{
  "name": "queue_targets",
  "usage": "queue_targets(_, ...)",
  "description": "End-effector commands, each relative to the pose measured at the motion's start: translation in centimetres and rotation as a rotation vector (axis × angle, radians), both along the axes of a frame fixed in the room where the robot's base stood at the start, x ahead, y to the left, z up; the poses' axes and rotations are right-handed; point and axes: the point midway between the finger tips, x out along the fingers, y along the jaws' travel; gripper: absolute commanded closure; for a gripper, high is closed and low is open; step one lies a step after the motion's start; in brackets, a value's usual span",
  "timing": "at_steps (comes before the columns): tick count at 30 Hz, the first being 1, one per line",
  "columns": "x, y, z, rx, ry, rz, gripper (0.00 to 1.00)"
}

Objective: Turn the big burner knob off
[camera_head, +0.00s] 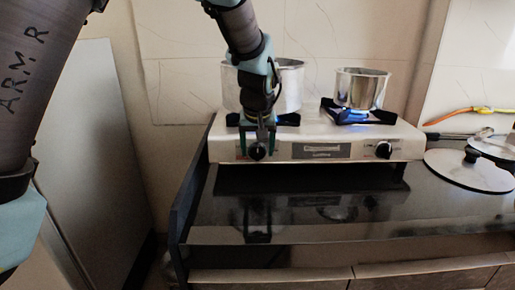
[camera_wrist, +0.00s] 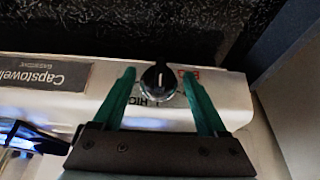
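The left burner knob (camera_head: 257,153), black, is on the front panel of the silver stove (camera_head: 228,147). The wrist view shows the knob (camera_wrist: 157,80) upside down, with a white pointer line and a chrome base. My gripper (camera_wrist: 158,76) is open, its two green fingers on either side of the knob, with a visible gap to each. In the head view my gripper (camera_head: 258,135) is in front of the panel at this knob. A large pot (camera_head: 291,88) stands on the left burner, partly hidden by my arm. Any flame under it is hidden in the head view.
The right knob (camera_head: 383,150) sits below the right burner, where a blue flame (camera_head: 352,116) burns under a smaller pot (camera_head: 361,88). A lid (camera_head: 465,170) and an orange hose (camera_head: 470,111) are at right. The glossy black counter (camera_head: 310,227) is clear in front.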

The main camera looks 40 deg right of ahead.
Motion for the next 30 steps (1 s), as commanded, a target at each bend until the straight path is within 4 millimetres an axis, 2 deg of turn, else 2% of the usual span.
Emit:
queue_targets(2, -0.01, 0.0, 0.02, 0.0, 0.0, 0.0, 0.35)
queue_targets(19, 0.0, 0.02, 0.03, 0.0, 0.0, 0.0, 0.99)
queue_targets(30, -0.16, -0.16, 0.26, 0.043, -0.035, -0.015, 1.0)
